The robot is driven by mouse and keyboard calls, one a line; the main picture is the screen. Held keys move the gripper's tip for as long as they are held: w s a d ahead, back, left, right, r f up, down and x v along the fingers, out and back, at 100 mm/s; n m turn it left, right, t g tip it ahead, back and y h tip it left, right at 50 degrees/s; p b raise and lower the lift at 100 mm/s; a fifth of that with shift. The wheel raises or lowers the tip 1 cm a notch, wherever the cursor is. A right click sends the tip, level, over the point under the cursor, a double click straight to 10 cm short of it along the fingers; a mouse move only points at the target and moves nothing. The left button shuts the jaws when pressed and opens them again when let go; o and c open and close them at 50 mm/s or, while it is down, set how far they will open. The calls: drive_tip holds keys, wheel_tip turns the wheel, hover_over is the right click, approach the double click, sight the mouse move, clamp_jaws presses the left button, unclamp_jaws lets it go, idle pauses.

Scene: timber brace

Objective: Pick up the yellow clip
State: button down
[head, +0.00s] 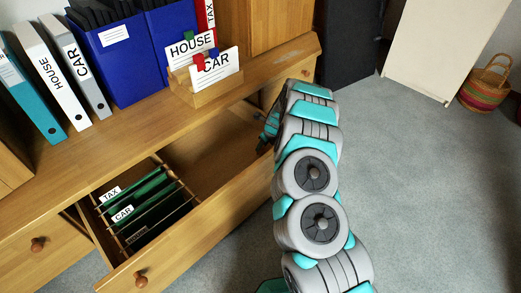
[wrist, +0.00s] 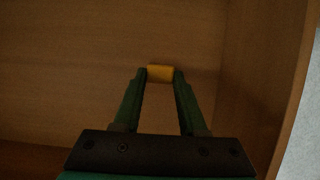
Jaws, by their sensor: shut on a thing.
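The yellow clip (wrist: 160,73) shows in the wrist view as a small yellow block. My gripper (wrist: 160,76) is shut on it, with one green finger on each side of it. Behind the clip is a plain wooden surface; I cannot tell whether the clip touches it. In the head view my gripper (head: 267,135) is at the right end of the open drawer (head: 213,210), mostly hidden by my arm. The clip is not visible in that view.
The drawer's left part holds hanging files (head: 135,205) labelled TAX and CAR. On the cabinet top (head: 140,130) stand a wooden holder (head: 205,93) with HOUSE and CAR cards and several binders (head: 75,65). A basket (head: 485,90) stands at the right. Carpet (head: 420,190) there is clear.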

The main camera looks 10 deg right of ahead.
drive_tip(key=shift+r, duration=0.2)
drive_tip(key=shift+r+p, duration=0.35)
drive_tip(key=shift+p, duration=0.25)
drive_tip(key=shift+r+p, duration=1)
drive_tip(key=shift+p, duration=0.05)
wheel_tip(320, 180, up, 8)
drive_tip(key=p, duration=0.8)
idle(0.3)
